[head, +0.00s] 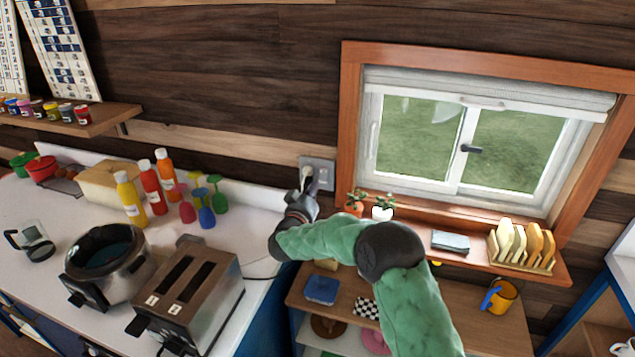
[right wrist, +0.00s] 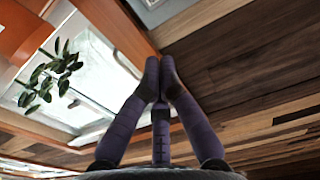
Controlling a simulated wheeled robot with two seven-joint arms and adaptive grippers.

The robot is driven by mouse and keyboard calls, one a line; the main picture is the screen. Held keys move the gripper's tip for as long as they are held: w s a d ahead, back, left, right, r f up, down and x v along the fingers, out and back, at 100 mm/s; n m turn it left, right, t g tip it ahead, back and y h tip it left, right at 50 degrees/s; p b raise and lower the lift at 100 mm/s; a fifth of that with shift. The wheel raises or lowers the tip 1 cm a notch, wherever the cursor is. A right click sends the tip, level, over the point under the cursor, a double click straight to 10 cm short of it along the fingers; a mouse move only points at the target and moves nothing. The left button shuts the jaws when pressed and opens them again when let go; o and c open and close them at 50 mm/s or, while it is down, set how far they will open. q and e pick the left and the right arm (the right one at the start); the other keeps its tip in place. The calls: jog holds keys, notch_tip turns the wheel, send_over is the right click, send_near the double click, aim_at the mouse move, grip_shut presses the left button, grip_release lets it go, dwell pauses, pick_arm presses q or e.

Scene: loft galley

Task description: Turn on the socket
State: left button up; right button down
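The socket (head: 325,171) is a grey plate on the wooden wall, left of the window. A pale shape like a plug sits at its left side, partly hidden by my gripper. My right gripper (head: 309,182) is in front of the socket's lower left part; I cannot tell whether it touches. In the right wrist view my right gripper's (right wrist: 160,72) fingertips are together with nothing visible between them. A corner of a grey plate, likely the socket (right wrist: 150,4), shows at that view's top edge. The socket's switch is too small to make out. My left gripper is not in view.
A toaster (head: 188,292), a steel pot (head: 106,262) and several bottles stand on the counter at left. Potted plants (head: 383,208) stand on the window sill, right of my gripper. A shelf with a mug (head: 499,297) is below the window.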

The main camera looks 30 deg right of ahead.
jog(key=v, duration=0.2)
jog(key=shift+s+a+r, duration=0.15)
jog(key=shift+s+a, duration=0.15)
dwell(0.3)
jog(key=a+f+n+y, duration=0.2)
jog(key=a+f+y, duration=0.1)
jog(key=f, duration=0.5)
jog(key=a+f+n+y, duration=0.2)
jog(key=a+f+y, duration=0.1)
jog(key=f, duration=0.5)
jog(key=s+a+f+n+g+y, duration=0.1)
jog(key=s+a+f+g+y, duration=0.2)
jog(key=f, duration=0.6)
jog(key=s+a+f+n+y, duration=0.1)
jog(key=s+a+f+y, duration=0.2)
jog(key=s+a+f, duration=0.45)
jog(key=s+a+f+g+y, duration=0.3)
jog(key=s+a+f+g, duration=0.15)
jog(key=s+f, duration=0.55)
jog(key=s+a+g+y, duration=0.1)
jog(key=s+a, duration=0.3)
jog(key=s, duration=0.4)
jog(key=s+a+f+n+g+y, duration=0.1)
jog(key=s+a+g+y, duration=0.1)
jog(key=s+a, duration=0.3)
jog(key=shift+s+f+g, duration=0.15)
jog(key=shift+s+g, duration=0.5)
jog(key=shift+s, duration=0.9)
